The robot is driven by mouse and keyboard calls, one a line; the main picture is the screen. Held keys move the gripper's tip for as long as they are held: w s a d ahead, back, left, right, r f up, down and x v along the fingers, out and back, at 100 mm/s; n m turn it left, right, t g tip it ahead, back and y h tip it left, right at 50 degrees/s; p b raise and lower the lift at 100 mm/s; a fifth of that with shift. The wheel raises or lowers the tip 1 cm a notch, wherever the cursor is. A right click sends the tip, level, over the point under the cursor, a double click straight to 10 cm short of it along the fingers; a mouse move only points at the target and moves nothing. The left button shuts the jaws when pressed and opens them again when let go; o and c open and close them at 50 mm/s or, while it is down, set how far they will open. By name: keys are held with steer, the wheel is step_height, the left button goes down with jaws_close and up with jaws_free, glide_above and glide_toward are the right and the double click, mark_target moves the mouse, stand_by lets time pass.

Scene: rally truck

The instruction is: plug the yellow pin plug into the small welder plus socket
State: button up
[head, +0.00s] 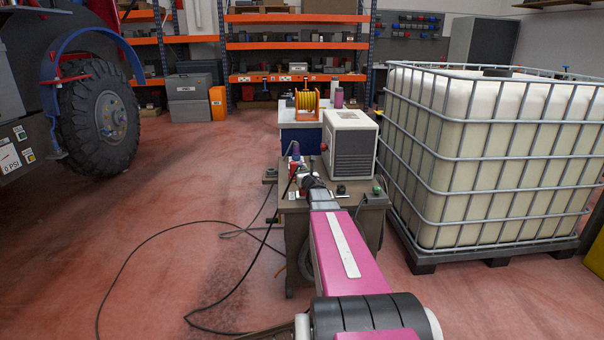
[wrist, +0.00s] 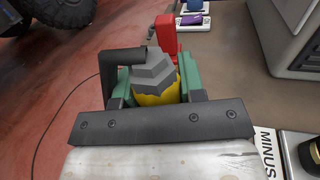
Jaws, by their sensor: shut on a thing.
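My gripper (wrist: 157,84) is shut on the yellow pin plug (wrist: 160,98), with its green fingers on either side. The plug has a stepped grey end, and a black angled piece beside it looks like its cable. In the head view my gripper (head: 306,181) is over the cart top, and the plug is too small to make out. A pale box with a grey grille, apparently the small welder (head: 349,145), stands on the cart; part of it shows in the wrist view (wrist: 292,35). A MINUS label (wrist: 267,152) lies beside a dark round socket (wrist: 312,152). I cannot make out the plus socket.
A red block (wrist: 166,38) stands just beyond the plug. The cart (head: 365,205) has a black cable (head: 150,238) looping over the floor at left. A caged white tank (head: 485,150) is close on the right. A truck wheel (head: 100,115) stands at left.

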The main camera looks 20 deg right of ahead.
steer(key=shift+f, duration=1.75)
steer(key=o, duration=1)
steer(key=shift+s, duration=0.1)
steer(key=s, duration=1)
steer(key=shift+s+a, duration=0.1)
steer(key=shift+s, duration=0.25)
